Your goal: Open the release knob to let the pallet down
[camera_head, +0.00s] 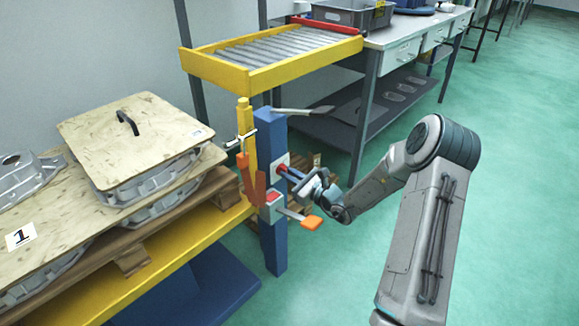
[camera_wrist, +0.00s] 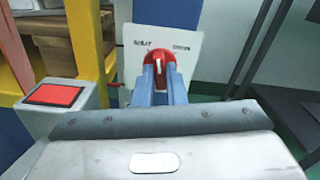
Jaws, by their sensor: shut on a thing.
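The release knob (camera_wrist: 160,66) is red with a white mark that stands nearly upright. It sits on a white plate (camera_wrist: 192,65) with small lettering to the left and right of the mark, too small to read surely. In the head view the red knob (camera_head: 283,170) shows on the blue post. My gripper (camera_wrist: 163,82) is shut on the knob, with a blue-grey finger on each side of it; it also shows in the head view (camera_head: 291,175). The wooden pallet (camera_head: 140,251) rests on a yellow frame at left, bearing castings and plywood sheets.
A box with a red button (camera_wrist: 54,95) is left of and below the knob. An orange-tipped lever (camera_head: 311,222) sticks out below my gripper. A yellow-rimmed roller tray (camera_head: 272,73) and a workbench (camera_head: 400,37) stand behind. Green floor is free at right.

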